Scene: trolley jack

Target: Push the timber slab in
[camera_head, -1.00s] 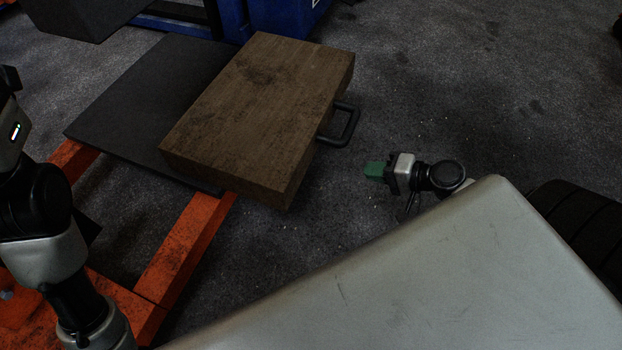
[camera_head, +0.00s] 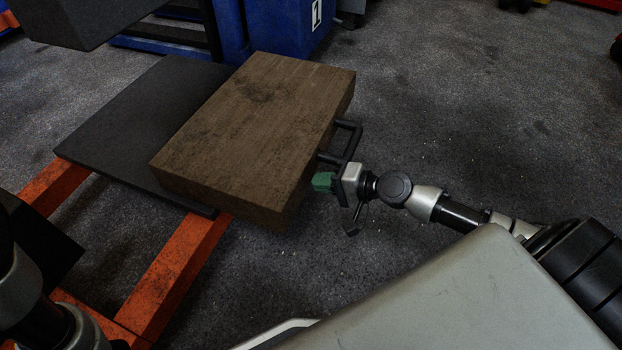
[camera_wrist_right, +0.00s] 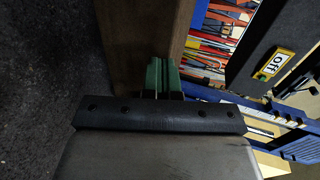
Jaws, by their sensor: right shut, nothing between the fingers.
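The timber slab (camera_head: 255,130) is a thick brown block with a black handle (camera_head: 345,142) on its right side. It lies partly on a dark flat plate (camera_head: 130,115), with its right part jutting past the plate's edge. My right gripper (camera_head: 322,182) has green fingers, shut and empty, close to the slab's right side just below the handle. In the right wrist view the green fingertips (camera_wrist_right: 161,75) point at the slab's brown side (camera_wrist_right: 140,40); I cannot tell whether they touch it. My left arm shows at the lower left, but its gripper is out of view.
Orange beams (camera_head: 178,270) run under the plate. A blue stand (camera_head: 285,30) is behind the slab, and a dark block (camera_head: 90,20) is at the upper left. My own pale body fills the lower right.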

